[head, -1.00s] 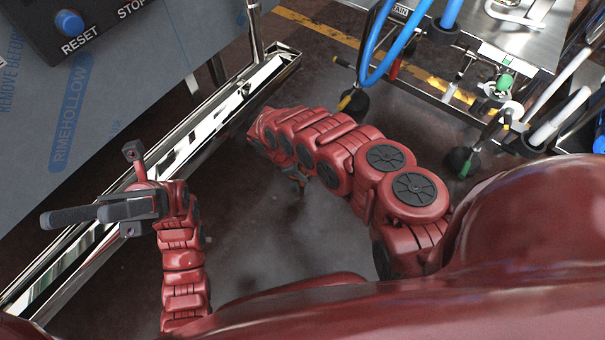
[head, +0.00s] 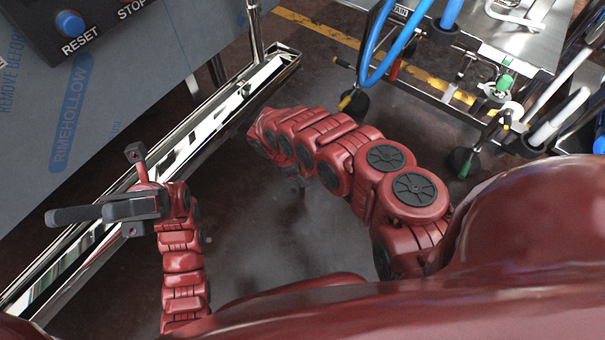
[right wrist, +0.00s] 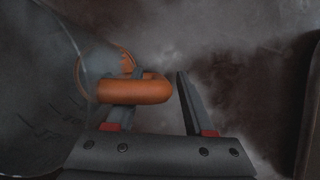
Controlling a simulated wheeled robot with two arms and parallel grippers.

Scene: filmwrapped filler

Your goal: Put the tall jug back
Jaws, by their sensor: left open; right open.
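In the right wrist view, a large clear vessel (right wrist: 35,95) with faint dark markings fills the left edge; it looks like the jug. An orange looped handle (right wrist: 148,89) stands out from its right side. My right gripper (right wrist: 160,74) is open. Its left finger overlaps the handle and is partly covered by it; its right finger is clear, right of the handle. I cannot tell whether they touch. In the head view the jug does not show, and my right arm hides that gripper. My left gripper (head: 78,213) is open and empty at the left.
A grey panel (head: 130,75) with a control box (head: 95,20) and a chrome frame rail (head: 190,145) lie at the left. A metal cart (head: 520,50) with blue hoses stands at the upper right. Dark floor (head: 260,240) is open between my arms.

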